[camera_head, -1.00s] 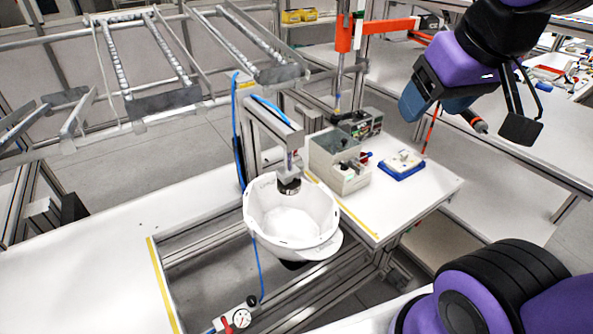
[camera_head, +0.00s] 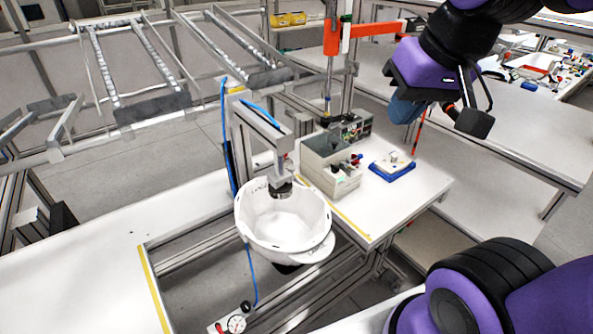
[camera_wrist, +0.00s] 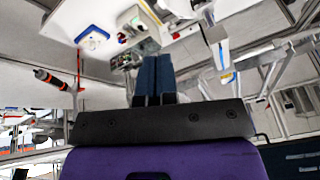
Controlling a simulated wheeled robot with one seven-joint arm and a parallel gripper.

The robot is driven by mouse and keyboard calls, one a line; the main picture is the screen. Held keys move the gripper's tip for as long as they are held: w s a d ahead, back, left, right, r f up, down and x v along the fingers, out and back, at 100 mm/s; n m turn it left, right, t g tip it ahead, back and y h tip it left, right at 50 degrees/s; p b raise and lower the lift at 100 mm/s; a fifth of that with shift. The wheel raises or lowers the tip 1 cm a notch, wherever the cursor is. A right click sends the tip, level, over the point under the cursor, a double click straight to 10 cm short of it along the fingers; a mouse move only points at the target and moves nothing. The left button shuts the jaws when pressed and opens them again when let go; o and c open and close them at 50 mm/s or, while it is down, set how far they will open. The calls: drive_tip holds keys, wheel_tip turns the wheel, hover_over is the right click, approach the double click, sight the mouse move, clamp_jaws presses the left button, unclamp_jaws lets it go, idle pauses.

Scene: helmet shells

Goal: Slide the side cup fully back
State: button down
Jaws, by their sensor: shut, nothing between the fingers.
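A white helmet shell (camera_head: 270,232) sits open side up under a press with a dark round head (camera_head: 280,189), at the cutout of the white bench. I cannot make out with certainty which part is the side cup. My gripper (camera_head: 403,110) hangs in the air at the upper right, well apart from the shell and above the bench's right side. In the wrist view its two blue fingers (camera_wrist: 154,76) are together with nothing between them.
A grey bin box (camera_head: 330,168) and a blue-edged tray (camera_head: 392,166) stand on the bench right of the shell. A metal press frame (camera_head: 262,128) rises behind the shell. The left bench top is clear.

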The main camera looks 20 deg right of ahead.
drive_tip(key=w+a+f+m+g+y, duration=0.1)
drive_tip(key=w+a+f+m+y, duration=0.2)
drive_tip(key=w+f+m+y, duration=0.75)
drive_tip(key=m+t+h, duration=0.5)
drive_tip(key=m, duration=1.1)
approach(293, 173)
drive_tip(key=shift+y, duration=0.25)
drive_tip(key=x, duration=0.4)
drive_tip(key=shift+w+f, duration=0.15)
drive_tip(key=shift+w, duration=0.15)
drive_tip(key=shift+w+a+f, duration=0.1)
drive_tip(key=shift+w+a, duration=0.25)
drive_tip(key=shift+w, duration=0.15)
